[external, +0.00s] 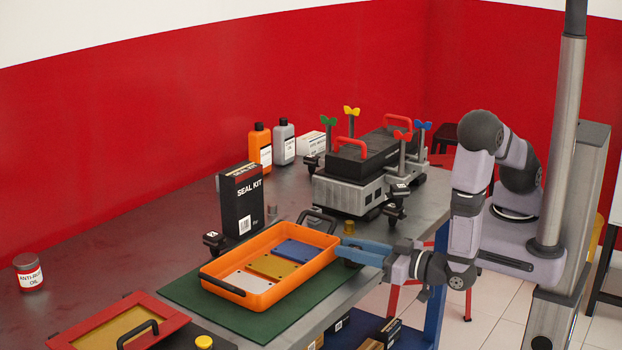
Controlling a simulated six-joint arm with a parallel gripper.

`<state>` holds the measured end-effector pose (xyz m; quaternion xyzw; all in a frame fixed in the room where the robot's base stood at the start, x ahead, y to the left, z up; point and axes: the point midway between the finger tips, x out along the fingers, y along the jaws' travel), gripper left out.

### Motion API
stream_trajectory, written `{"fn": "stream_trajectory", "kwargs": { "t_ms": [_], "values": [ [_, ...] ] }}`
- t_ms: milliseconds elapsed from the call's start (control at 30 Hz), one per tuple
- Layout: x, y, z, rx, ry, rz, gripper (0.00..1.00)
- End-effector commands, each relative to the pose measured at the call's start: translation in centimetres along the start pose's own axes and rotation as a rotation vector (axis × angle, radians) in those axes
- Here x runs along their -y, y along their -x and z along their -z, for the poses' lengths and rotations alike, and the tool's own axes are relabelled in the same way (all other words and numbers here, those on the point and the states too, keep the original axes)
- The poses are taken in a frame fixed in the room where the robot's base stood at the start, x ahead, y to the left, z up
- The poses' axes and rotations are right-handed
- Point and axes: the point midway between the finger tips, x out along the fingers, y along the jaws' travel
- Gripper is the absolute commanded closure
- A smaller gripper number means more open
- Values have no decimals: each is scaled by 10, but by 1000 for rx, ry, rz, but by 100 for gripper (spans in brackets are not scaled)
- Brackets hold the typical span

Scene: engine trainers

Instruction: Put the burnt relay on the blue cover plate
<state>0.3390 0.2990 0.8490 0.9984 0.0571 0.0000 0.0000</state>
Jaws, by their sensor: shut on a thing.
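The blue cover plate (299,252) lies flat in the far end of an orange tray (239,291), beside a yellow plate (272,267) and a white plate (244,284). My gripper (345,255) is at the tray's right edge, just right of the blue plate. Its blue-grey jaws are shut on a small dark object, mostly hidden at the tip; I cannot tell for certain that it is the burnt relay. Whether the gripper touches the tray rim is unclear.
The tray sits on a green mat (180,291). A black seal kit box (242,202) stands behind it. An engine trainer (365,180) with coloured wing knobs stands at the back right. A red-framed panel (125,322) lies front left. The back left of the table is mostly clear.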

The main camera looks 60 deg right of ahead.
Motion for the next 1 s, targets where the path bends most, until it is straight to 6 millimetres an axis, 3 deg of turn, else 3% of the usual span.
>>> {"fn": "stream_trajectory", "kwargs": {
  "t_ms": [333, 367, 433, 800, 1000],
  "values": [
    [0, 0, -5, 0, 0, 0, 97],
    [0, 0, -4, 0, 0, 0, 71],
    [0, 0, -4, 0, 0, 0, 57],
    [0, 1, -4, 0, 0, 1, 57],
    [2, 17, -5, 0, -1, 4, 57]
  ]
}}
